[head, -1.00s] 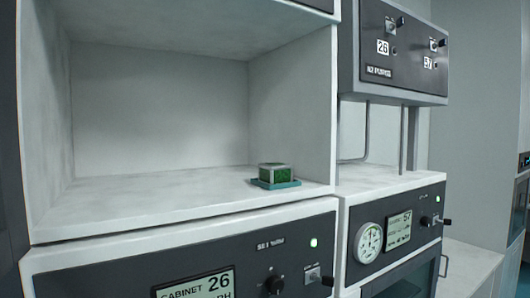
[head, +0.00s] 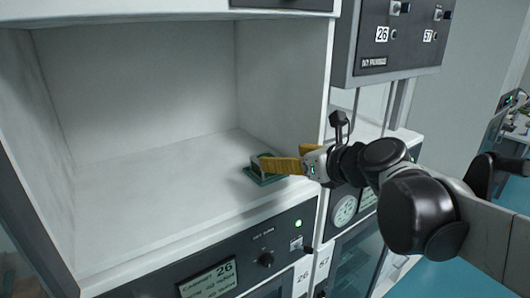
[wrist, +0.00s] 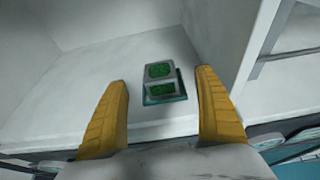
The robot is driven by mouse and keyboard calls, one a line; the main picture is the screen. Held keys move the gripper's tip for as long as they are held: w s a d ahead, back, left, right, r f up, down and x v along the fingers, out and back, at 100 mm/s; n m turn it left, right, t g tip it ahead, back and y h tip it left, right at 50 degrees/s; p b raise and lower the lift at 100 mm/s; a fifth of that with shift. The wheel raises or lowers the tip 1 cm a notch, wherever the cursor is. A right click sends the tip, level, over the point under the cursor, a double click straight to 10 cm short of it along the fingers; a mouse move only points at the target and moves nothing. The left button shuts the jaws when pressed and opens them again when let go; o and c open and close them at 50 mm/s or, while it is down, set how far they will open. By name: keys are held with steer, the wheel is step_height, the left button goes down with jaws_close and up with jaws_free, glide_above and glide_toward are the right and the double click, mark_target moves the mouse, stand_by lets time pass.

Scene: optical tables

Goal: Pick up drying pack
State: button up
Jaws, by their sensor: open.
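The drying pack (wrist: 160,80) is a small grey box with green panels. It rests on a teal mat (wrist: 178,94) near the right front of the white cabinet shelf. In the head view the pack (head: 257,163) is partly hidden by my gripper, and part of the teal mat (head: 262,180) shows under it. My gripper (head: 284,163) has yellow fingers and reaches in from the right. In the wrist view my gripper (wrist: 162,80) is open and empty, with one finger on each side of the pack and space between. I cannot tell how far ahead of the fingertips the pack is.
The cabinet's right side wall (head: 287,85) stands close beside the pack. The shelf (head: 140,190) to the left is bare. A control panel (head: 240,255) with a display and knobs lies below the shelf edge. A dark panel box (head: 400,45) hangs at right.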

steer(key=x, duration=0.3)
steer(key=shift+w+f, duration=0.2)
steer(key=shift+w, duration=0.1)
steer(key=p+x, duration=0.1)
steer(key=x, duration=0.4)
steer(key=shift+s+a+f+p, duration=0.1)
steer(key=shift+a+f+p, duration=0.1)
steer(key=shift+f+p, duration=0.15)
steer(key=shift+s+r, duration=0.1)
steer(key=shift+s, duration=0.15)
steer(key=c, duration=1.4)
